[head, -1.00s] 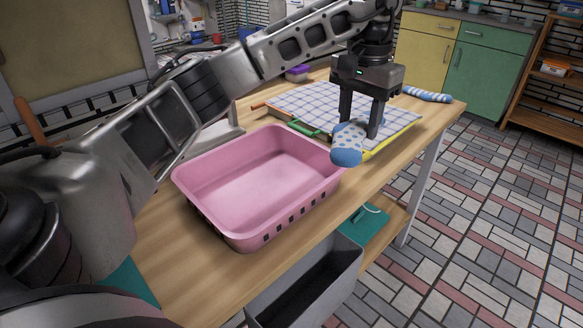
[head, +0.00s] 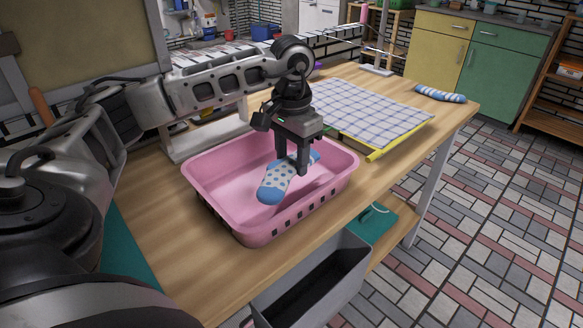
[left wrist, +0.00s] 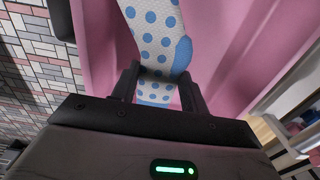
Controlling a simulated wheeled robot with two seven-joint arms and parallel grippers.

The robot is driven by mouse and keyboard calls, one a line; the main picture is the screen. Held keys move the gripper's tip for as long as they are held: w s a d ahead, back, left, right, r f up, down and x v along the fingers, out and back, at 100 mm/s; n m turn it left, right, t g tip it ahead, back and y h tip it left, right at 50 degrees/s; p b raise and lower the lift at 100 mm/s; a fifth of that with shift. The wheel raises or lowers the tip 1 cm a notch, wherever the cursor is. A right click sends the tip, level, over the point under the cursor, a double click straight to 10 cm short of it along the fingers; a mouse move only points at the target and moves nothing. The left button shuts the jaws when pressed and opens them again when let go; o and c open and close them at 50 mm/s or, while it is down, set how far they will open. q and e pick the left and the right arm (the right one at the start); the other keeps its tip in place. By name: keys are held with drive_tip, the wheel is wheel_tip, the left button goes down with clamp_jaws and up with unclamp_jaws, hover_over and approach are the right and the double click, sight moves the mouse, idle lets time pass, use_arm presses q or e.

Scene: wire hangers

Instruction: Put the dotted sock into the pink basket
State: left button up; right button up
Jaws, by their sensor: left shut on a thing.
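The dotted sock (head: 277,186), white and light blue with blue dots, is held in my left gripper (head: 297,168). The gripper points down over the pink basket (head: 213,187), and the sock appears inside or just above its opening. In the left wrist view, the sock (left wrist: 158,40) passes between the two fingers (left wrist: 158,92), with pink basket walls (left wrist: 235,50) behind it. I cannot tell whether the sock touches the basket floor. My right gripper is not in view.
The basket stands on a wooden table (head: 165,262). A checked cloth (head: 365,110) lies behind it to the right. A blue striped sock (head: 440,94) lies at the table's far right end. A grey bin (head: 310,280) is below the front edge.

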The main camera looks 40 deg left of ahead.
sight(292, 161)
use_arm(q)
wheel_tip(292, 161, down, 3)
drive_tip(key=shift+f, duration=0.1)
drive_tip(key=shift+f, duration=0.25)
drive_tip(key=shift+f+b, duration=0.35)
drive_tip(key=shift+b, duration=0.1)
drive_tip(key=o, duration=1)
drive_tip(key=shift+c, duration=0.2)
drive_tip(key=shift+r, duration=0.1)
